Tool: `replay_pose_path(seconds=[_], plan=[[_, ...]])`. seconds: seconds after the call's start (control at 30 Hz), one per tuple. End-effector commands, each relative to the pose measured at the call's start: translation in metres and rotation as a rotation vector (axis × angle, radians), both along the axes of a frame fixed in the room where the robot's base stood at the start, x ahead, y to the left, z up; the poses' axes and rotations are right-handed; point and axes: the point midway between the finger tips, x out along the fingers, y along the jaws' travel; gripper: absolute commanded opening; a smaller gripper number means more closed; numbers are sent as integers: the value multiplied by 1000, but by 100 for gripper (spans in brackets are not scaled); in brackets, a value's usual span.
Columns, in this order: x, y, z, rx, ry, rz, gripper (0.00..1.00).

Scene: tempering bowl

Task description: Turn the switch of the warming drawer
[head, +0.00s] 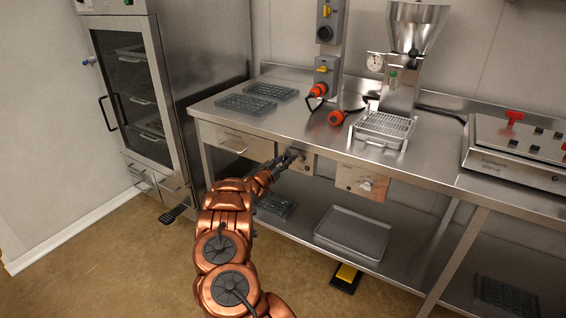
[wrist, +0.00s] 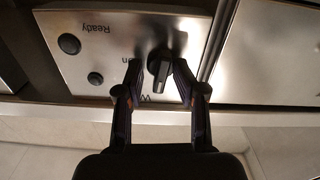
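The warming drawer's switch is a black knob (wrist: 160,66) with a raised bar, on a metal control panel (wrist: 75,18). In the wrist view the panel's lettering is upside down; "Ready" is readable, other words are partly covered. My gripper (wrist: 157,68) has one finger on each side of the knob. The right fingertip is close to the knob or touching it; a small gap shows at the left one. In the head view my gripper (head: 287,158) is at the small panel (head: 306,162) under the worktop's front edge, and largely hides the switch.
A drawer front (head: 232,140) is left of the panel, and another panel with a knob (head: 362,181) is to the right. The steel worktop (head: 290,120) overhangs above. A lower shelf holds a grey tray (head: 352,232). A glass-door cabinet (head: 130,85) stands at left.

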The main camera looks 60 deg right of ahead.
Motion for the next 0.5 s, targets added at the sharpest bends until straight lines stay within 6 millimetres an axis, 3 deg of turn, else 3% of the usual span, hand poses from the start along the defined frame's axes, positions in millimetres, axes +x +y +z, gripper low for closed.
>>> replay_pose_path(seconds=[0.27,0.5], plan=[[0,1,-1,2,1,1,38],[0,16,0,3,-1,1,38]])
